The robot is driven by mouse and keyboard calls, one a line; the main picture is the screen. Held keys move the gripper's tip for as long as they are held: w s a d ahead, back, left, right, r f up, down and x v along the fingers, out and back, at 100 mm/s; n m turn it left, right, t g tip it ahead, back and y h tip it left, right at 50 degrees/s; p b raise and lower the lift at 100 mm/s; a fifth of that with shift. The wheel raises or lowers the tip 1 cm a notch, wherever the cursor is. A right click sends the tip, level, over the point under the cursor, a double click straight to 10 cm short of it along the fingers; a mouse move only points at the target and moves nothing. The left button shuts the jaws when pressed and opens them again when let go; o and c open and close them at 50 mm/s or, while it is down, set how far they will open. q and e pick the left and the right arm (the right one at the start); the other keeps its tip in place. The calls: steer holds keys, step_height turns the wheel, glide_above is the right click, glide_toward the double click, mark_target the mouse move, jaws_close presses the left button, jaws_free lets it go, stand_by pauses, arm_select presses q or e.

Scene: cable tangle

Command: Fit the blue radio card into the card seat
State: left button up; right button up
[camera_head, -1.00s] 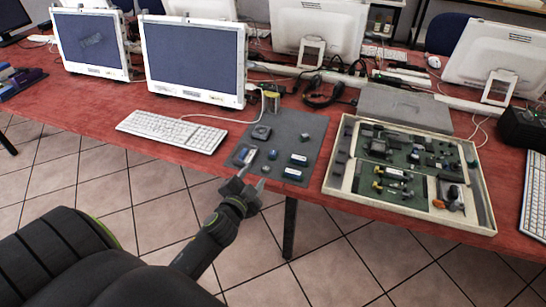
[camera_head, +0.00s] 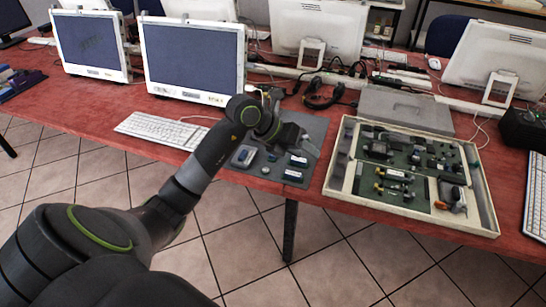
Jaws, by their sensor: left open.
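The dark grey mat (camera_head: 318,128) on the red table holds several small parts. Two small cards with pale and blue faces, an upper card (camera_head: 298,161) and a lower card (camera_head: 292,175), lie near its front right. Another blue piece (camera_head: 243,156) sits in a small holder at the mat's left. I cannot tell which is the blue radio card. The green board (camera_head: 410,160) lies in the cream tray (camera_head: 334,172); its card seat is too small to make out. My right gripper is out of view.
A white keyboard (camera_head: 160,130) and a monitor (camera_head: 195,58) stand left of the mat. A grey flat case (camera_head: 405,108) lies behind the tray. Black cables (camera_head: 322,92) lie behind the mat. My left arm hides the mat's back left.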

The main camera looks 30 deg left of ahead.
arm_select(q)
steer(key=a+r+n+g+y, duration=0.2)
steer(key=a+r+y, duration=0.2)
steer(key=a+y, duration=0.5)
steer(key=shift+n+h, duration=0.3)
steer(key=shift+h, duration=0.5)
steer(key=a+b+x, duration=0.1)
steer(key=b+x, duration=0.1)
steer(key=x, duration=0.1)
steer(key=b+x, duration=0.3)
steer(key=x, duration=0.1)
steer(key=a+b+x, duration=0.1)
steer(key=b+x, duration=0.2)
steer(key=x, duration=0.1)
steer(key=shift+s+a+f, duration=0.15)
steer(key=shift+s+a, duration=0.1)
steer(key=shift+a, duration=0.1)
steer(key=shift+w+x, duration=0.1)
steer(key=shift+x, duration=1.45)
steer(key=shift+w+x, duration=0.15)
steer(key=shift+x, duration=1.4)
steer(key=shift+d, duration=0.1)
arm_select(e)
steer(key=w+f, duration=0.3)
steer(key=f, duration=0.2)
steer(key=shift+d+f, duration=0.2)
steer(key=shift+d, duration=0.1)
arm_select(q)
steer(key=shift+s, duration=0.1)
